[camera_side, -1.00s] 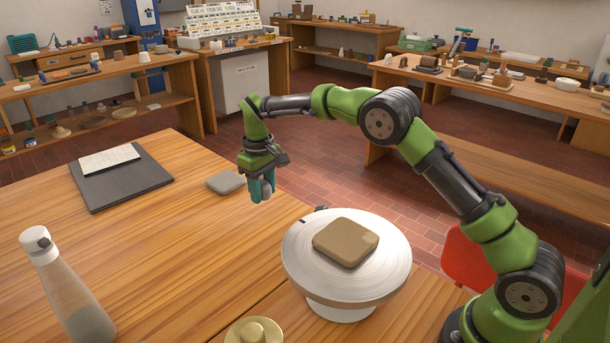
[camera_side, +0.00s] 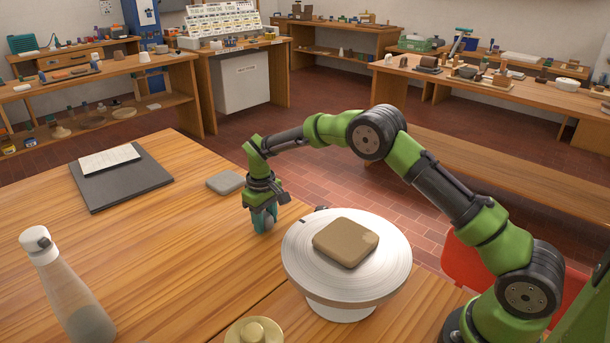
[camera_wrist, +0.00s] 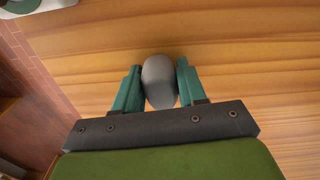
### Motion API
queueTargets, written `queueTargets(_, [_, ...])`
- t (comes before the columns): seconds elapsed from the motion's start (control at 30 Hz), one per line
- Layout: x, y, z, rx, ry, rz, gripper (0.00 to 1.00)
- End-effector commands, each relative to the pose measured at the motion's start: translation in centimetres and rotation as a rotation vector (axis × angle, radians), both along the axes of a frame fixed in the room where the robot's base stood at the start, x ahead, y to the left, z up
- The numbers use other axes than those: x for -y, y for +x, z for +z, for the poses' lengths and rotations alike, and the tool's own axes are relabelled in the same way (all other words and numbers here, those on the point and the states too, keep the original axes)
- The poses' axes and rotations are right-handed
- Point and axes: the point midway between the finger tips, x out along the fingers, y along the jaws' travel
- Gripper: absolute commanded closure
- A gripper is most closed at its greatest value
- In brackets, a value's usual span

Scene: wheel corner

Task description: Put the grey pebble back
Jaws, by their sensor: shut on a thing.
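My gripper (camera_side: 264,222) points down over the wooden table, just left of the wheel. It is shut on the grey pebble (camera_wrist: 159,82), which sits between the two teal fingers in the wrist view. In the side view the pebble (camera_side: 271,216) is partly hidden by a finger. It is low, at or just above the tabletop; I cannot tell whether it touches. A flat grey rounded piece (camera_side: 225,182) lies on the table behind and to the left of my gripper.
The pale round wheel (camera_side: 300,268) stands close on the right, bearing a brown clay block (camera_side: 346,242). A dark board with paper (camera_side: 125,185) lies at the back left. A clear bottle (camera_side: 68,290) and a yellowish knobbed piece (camera_side: 254,331) are at the front. The middle tabletop is clear.

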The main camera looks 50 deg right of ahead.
Motion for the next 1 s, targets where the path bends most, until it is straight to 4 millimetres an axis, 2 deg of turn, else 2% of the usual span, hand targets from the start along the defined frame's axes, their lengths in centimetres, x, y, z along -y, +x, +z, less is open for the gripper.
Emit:
queueTargets(0.43, [0.0,0.0,-0.7,-0.001,0.001,-0.001,0.84])
queueTargets(0.47, [0.0,0.0,-0.7,-0.001,0.001,-0.001,0.56])
queueTargets(0.6, [-0.1,0.0,-0.7,-0.001,0.001,-0.001,0.35])
queueTargets(0.87, [-0.1,0.0,-0.6,-0.001,0.002,0.000,0.34])
queueTargets(1.0, [-0.1,0.1,0.5,0.002,0.001,0.001,0.34])
